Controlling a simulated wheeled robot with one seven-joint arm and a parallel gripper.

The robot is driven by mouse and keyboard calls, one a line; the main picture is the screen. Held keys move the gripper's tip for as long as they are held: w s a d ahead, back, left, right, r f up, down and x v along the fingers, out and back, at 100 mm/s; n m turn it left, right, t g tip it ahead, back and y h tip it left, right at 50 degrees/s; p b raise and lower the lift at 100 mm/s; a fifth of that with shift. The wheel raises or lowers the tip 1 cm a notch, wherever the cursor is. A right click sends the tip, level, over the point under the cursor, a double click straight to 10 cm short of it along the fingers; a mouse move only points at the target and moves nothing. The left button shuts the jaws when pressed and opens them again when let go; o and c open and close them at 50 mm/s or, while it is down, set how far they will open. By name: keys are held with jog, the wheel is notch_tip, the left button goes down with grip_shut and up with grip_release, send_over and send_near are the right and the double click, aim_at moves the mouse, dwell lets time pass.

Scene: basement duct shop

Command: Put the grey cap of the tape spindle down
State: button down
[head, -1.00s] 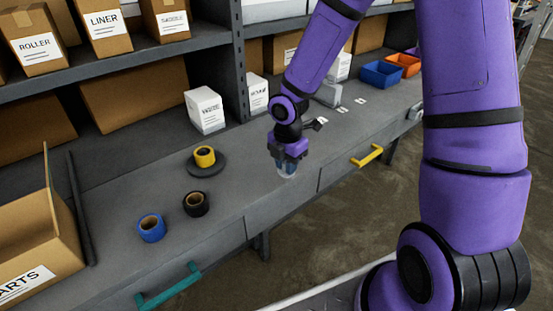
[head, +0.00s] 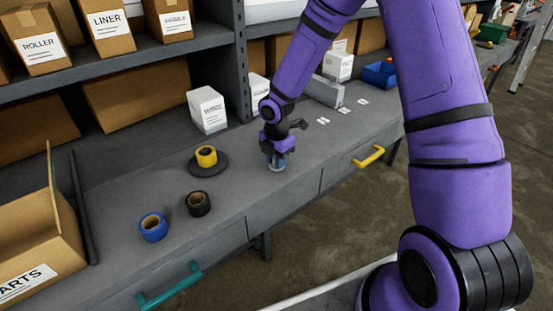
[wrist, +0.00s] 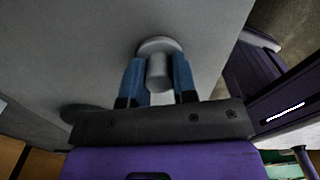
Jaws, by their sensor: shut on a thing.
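My gripper (head: 276,164) is low over the grey bench top, to the right of the tape spindle. In the wrist view its blue fingers (wrist: 158,82) are shut on the grey cap (wrist: 159,46), gripping the cap's stem with its round flange beyond the fingertips. In the head view the cap (head: 277,168) is small and partly hidden by the fingers. It is at or very close to the bench top; I cannot tell if it touches. The tape spindle's dark round base (head: 222,170) stands on the bench with a yellow tape roll (head: 206,156) on it.
A black roll (head: 198,204) and a blue roll (head: 153,228) lie front left. An open carton (head: 35,240) is at far left. White boxes (head: 208,110) and a grey block (head: 325,91) stand behind. Bare bench surrounds my gripper; the front edge is close.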

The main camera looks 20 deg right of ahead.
jog(key=c, duration=0.9)
grip_release()
jog(key=shift+f, duration=0.15)
jog(key=s+d+r+m+t+h, duration=0.1)
jog(key=s+r+m, duration=0.2)
jog(key=r, duration=0.8)
jog(key=s+d+r+m, duration=0.1)
jog(key=s+r+m, duration=0.1)
jog(key=r, duration=0.8)
jog(key=shift+s+d+r+m+t+y, duration=0.15)
jog(key=shift+s+d+r+m+t, duration=0.6)
jog(key=shift+s+r+m, duration=2.65)
jog(key=shift+s+d+r+m+t+y, duration=0.2)
jog(key=shift+s+d+r+m+t, duration=0.95)
jog(key=shift+s+m, duration=2.6)
jog(key=shift+s+d+r+m+t+y, duration=0.2)
jog(key=shift+s+d+r+m, duration=0.35)
jog(key=shift+s+r+m, duration=3.2)
